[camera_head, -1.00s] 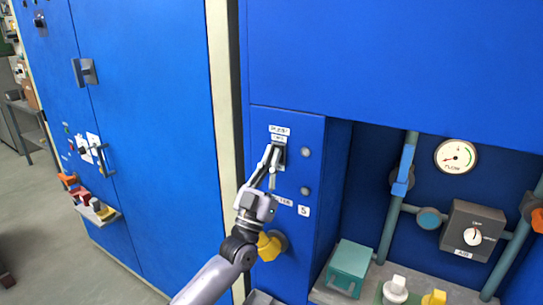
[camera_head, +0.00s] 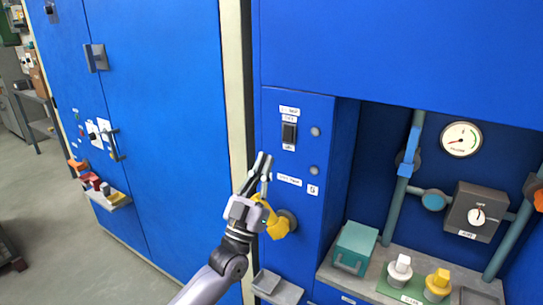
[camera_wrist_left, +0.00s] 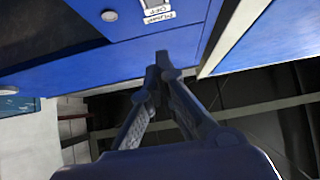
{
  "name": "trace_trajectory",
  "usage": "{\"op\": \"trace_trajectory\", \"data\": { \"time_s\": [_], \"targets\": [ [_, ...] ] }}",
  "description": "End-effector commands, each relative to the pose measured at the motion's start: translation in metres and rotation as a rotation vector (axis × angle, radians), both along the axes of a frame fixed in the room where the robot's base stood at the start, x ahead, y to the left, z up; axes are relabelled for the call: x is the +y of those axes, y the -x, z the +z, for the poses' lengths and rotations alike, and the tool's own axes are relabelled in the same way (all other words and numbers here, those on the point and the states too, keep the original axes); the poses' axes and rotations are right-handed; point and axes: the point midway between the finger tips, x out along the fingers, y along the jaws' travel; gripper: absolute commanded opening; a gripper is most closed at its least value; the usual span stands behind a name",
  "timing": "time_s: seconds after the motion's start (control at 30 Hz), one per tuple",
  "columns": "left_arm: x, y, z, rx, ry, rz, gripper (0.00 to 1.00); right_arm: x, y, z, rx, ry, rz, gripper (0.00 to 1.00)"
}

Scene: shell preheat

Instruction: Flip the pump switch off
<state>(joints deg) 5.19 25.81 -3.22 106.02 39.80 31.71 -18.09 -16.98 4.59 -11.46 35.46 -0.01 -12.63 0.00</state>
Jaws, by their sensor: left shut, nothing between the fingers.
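In the left wrist view the shut fingertips (camera_wrist_left: 162,62) point at the blue panel, and the label with "PUMP" and "OFF" (camera_wrist_left: 157,12) shows upside down at the top edge. My right gripper is not in view.
A yellow knob (camera_head: 279,226) sits on the panel just below and right of my left gripper. The recess at right holds a gauge (camera_head: 461,139), a teal box (camera_head: 355,247) and pipes.

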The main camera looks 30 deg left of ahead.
Motion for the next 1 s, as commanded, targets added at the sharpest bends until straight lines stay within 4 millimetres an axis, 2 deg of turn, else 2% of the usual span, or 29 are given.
{"op": "trace_trajectory", "data": {
  "time_s": [0.03, 0.1, 0.3, 0.53, 0.9, 1.0],
  "targets": [
    [0.0, 0.007, -0.01, 0.003, 0.001, -0.001, 0.0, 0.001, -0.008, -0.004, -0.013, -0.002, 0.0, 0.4],
    [0.0, 0.016, -0.016, 0.003, 0.001, -0.001, 0.0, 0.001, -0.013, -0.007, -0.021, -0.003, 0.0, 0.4],
    [0.0, 0.03, -0.024, 0.0, 0.0, 0.0, 0.0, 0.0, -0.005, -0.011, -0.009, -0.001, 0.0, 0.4],
    [0.0, 0.032, -0.025, 0.0, 0.001, -0.001, 0.0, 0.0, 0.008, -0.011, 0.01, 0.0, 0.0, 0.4],
    [0.0, 0.032, -0.025, 0.001, 0.001, -0.001, 0.0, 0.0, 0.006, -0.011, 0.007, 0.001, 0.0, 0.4],
    [-0.006, 0.03, -0.031, 0.033, -0.007, -0.013, 0.0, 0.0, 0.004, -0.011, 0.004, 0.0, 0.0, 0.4]
  ]
}}
